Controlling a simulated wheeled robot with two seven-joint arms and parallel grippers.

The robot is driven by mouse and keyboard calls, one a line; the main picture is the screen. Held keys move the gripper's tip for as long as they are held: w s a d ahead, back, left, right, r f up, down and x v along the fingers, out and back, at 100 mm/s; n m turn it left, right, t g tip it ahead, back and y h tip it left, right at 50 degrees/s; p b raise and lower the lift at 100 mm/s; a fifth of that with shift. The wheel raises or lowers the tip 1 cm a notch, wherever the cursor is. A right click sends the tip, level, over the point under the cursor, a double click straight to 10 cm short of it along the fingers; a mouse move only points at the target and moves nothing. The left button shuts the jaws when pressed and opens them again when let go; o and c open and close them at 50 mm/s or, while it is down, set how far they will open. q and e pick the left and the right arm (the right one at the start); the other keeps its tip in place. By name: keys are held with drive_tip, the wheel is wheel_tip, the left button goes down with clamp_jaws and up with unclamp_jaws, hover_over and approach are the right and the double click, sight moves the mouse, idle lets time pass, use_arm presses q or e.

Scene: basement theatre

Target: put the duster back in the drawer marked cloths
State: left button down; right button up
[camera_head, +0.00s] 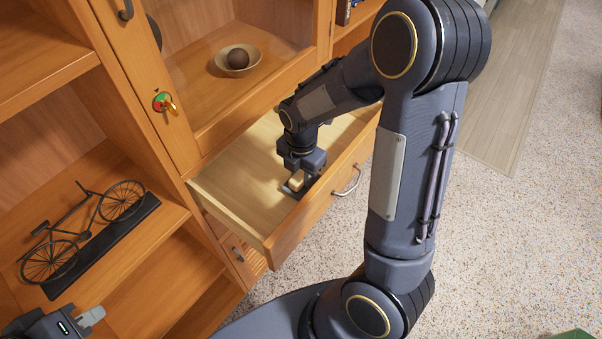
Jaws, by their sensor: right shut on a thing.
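An open drawer (226,208) of the wooden cabinet is pulled out, with its pale inside showing and a metal handle on its front. No cloths marking can be read on it. My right gripper (295,184) points down inside the drawer, close to the front panel. It is shut on a small tan and grey thing (296,181), probably the duster, mostly hidden by the gripper. I cannot tell whether that thing touches the drawer floor. My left gripper (92,316) is at the lower left edge, away from the drawer; its finger opening cannot be made out.
A model bicycle (84,230) on a dark base stands on the left shelf. A bowl with a dark ball (238,60) sits behind the glass above the drawer. A key with a red and green tag (163,101) is in the door. Carpet (500,230) lies open at right.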

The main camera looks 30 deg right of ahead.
drive_tip(key=shift+f, duration=0.55)
drive_tip(key=o, duration=0.9)
